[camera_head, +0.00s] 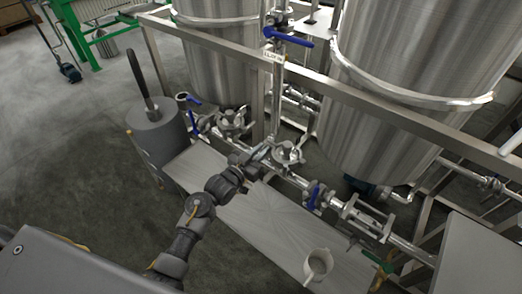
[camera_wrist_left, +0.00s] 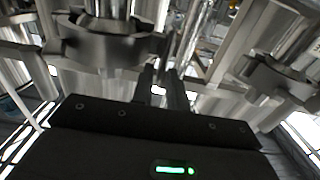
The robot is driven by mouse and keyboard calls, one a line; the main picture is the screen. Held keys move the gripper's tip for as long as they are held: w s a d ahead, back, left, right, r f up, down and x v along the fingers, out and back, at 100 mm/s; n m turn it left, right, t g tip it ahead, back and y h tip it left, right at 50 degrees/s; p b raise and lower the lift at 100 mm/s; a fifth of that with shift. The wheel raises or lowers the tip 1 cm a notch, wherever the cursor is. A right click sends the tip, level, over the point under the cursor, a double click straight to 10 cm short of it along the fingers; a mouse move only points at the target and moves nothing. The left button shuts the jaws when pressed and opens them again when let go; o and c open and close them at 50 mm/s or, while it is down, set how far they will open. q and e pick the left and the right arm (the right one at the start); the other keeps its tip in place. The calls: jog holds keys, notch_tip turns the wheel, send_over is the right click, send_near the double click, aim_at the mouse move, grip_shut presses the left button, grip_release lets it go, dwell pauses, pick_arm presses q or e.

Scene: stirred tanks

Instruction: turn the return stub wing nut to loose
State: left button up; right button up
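A pipe clamp (camera_head: 287,152) sits on the line below the two tanks, and another clamp (camera_head: 232,118) sits to its left. I cannot tell which one carries the return stub wing nut, and the nut itself is too small to make out. My left gripper (camera_head: 262,153) is just left of the nearer clamp. In the left wrist view my gripper fingers (camera_wrist_left: 160,88) stand slightly apart with a narrow bright gap and nothing clearly held. A large metal clamp body (camera_wrist_left: 106,46) is left of the fingers and a second one (camera_wrist_left: 278,78) is to the right. My right gripper is not in view.
Two steel tanks (camera_head: 418,95) stand behind a frame rail (camera_head: 225,47). A blue valve handle (camera_head: 313,195) is on the pipe to the right. A grey cylinder (camera_head: 157,130) stands at left.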

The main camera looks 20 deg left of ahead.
pick_arm(q)
grip_shut()
dwell(0.3)
jog(key=shift+w+a+f+n+p, duration=0.15)
jog(key=shift+a+f+n+p, duration=0.25)
jog(key=shift+n+p, duration=1.75)
jog(key=shift+w+a+f+n+p, duration=0.25)
jog(key=shift+n+p, duration=0.35)
jog(key=shift+n, duration=3.2)
jog(key=shift+w+a+f+n+p, duration=0.1)
jog(key=shift+a+f+n+p, duration=0.35)
jog(key=shift+n+p, duration=1.7)
jog(key=shift+f+n+b, duration=0.1)
jog(key=shift+n+b, duration=0.65)
jog(key=shift+n, duration=0.15)
